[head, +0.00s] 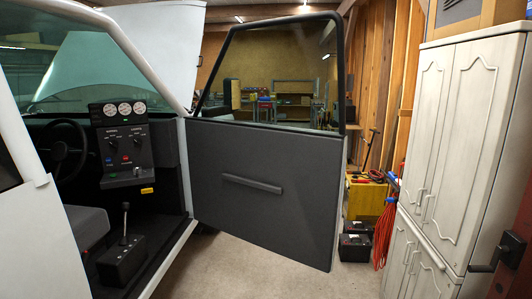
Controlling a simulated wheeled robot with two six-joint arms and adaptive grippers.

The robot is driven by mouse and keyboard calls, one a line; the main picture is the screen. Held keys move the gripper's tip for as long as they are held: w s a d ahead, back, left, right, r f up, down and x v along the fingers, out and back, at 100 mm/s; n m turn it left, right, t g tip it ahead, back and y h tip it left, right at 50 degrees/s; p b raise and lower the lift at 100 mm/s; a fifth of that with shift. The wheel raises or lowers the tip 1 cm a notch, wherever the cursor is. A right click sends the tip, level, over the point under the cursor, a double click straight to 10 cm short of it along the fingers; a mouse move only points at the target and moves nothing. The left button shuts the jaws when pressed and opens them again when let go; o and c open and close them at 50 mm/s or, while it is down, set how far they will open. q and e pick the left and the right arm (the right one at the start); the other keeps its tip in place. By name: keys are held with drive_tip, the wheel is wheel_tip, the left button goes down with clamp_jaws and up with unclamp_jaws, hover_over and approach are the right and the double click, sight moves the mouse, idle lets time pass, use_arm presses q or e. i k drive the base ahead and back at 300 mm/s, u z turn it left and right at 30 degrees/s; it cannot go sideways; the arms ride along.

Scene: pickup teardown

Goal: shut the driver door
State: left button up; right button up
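The driver door (265,215) stands wide open in the middle of the head view. I see its dark grey inner panel, with a bar-shaped pull handle (251,184) across it and a black window frame above. The door's left edge meets the white cab of the pickup (175,250) at the front of the door opening. Inside the cab are a steering wheel (62,150), a dashboard panel with gauges (124,140) and a lever on a black box (123,260). Neither of my grippers shows in the view.
A tall whitish cabinet (455,140) stands close on the right. Black battery-like boxes (355,242), a yellow stand (366,200) and a red cable (384,235) sit beyond the door's free edge. Bare floor (240,270) lies below the door.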

sight(267, 143)
drive_tip(key=z, duration=0.15)
drive_tip(key=i, duration=1.55)
drive_tip(key=z, duration=0.55)
drive_tip(key=i, duration=1.6)
drive_tip(key=z, duration=0.2)
